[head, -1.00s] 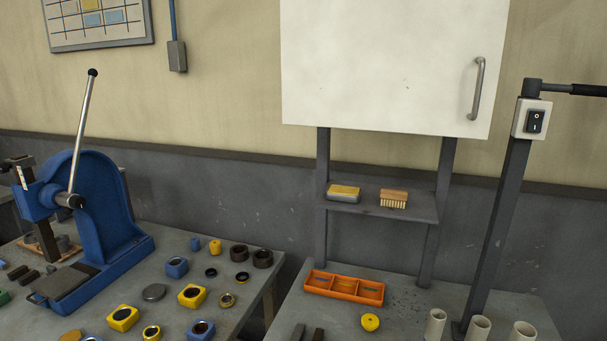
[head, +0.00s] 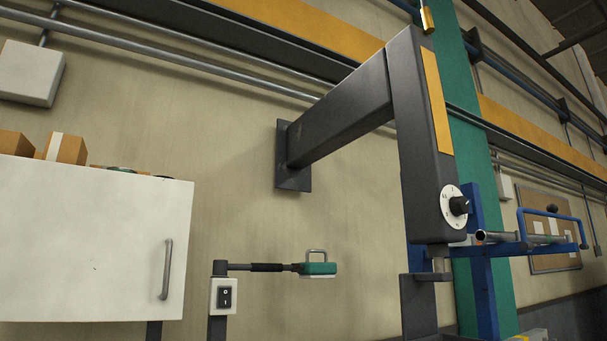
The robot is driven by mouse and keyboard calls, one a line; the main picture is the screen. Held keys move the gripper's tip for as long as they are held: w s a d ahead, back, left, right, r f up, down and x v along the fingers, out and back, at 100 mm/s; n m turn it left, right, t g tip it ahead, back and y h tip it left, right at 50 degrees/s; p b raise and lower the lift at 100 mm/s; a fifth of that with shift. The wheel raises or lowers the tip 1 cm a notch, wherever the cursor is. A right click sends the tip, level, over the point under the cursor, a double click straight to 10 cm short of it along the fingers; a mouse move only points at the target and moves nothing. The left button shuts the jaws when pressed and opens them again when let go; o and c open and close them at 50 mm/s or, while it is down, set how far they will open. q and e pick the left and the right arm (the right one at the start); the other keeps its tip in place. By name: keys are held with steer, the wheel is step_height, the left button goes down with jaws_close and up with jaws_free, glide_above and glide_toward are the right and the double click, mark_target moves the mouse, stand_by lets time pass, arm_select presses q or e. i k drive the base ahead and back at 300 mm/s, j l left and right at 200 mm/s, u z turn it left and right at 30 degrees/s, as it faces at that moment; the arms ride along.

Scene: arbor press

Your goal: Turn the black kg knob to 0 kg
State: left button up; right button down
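The black knob (head: 459,206) sits on a round white dial (head: 447,207) with small dark markings. The dial is on the lower end of a dark grey vertical housing (head: 412,140), which hangs from a thick arm fixed to the wall. The knob is seen from an angle, and the markings are too small to read its setting. Neither of my grippers shows in the head view.
A white cabinet (head: 85,245) with a metal handle is at the left, with boxes on top. A switch box (head: 226,296) on a post and a green-headed tool (head: 318,268) stand left of the housing. A blue rack (head: 530,243) with metal tubes is just right of the dial.

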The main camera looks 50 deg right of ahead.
mark_target(460, 206)
steer(key=z, duration=1.9)
